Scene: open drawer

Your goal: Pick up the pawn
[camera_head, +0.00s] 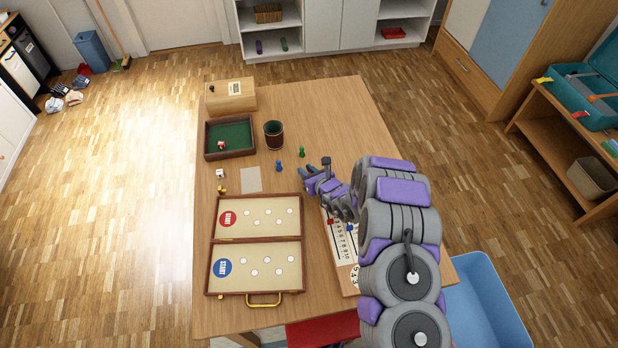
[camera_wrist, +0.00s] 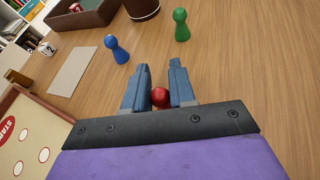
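My gripper (camera_head: 316,167) is low over the table, right of the pawns. In the wrist view, its two fingers (camera_wrist: 159,64) are apart. A small red ball-shaped thing (camera_wrist: 160,97) shows between them; it looks like a pawn's head, and the gripper hides the rest. I cannot tell whether the fingers touch it. A blue pawn (camera_head: 279,165) stands upright left of the gripper, and also shows in the wrist view (camera_wrist: 117,48). A green pawn (camera_head: 301,151) stands upright beyond the gripper, and shows at the top of the wrist view (camera_wrist: 181,24).
On the table (camera_head: 325,107) are an open game case (camera_head: 259,240), a numbered board (camera_head: 340,240) partly under my arm, a green-lined dice tray (camera_head: 247,147), a dark cup (camera_head: 274,134) and a wooden box (camera_head: 231,97). The table's far right is clear.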

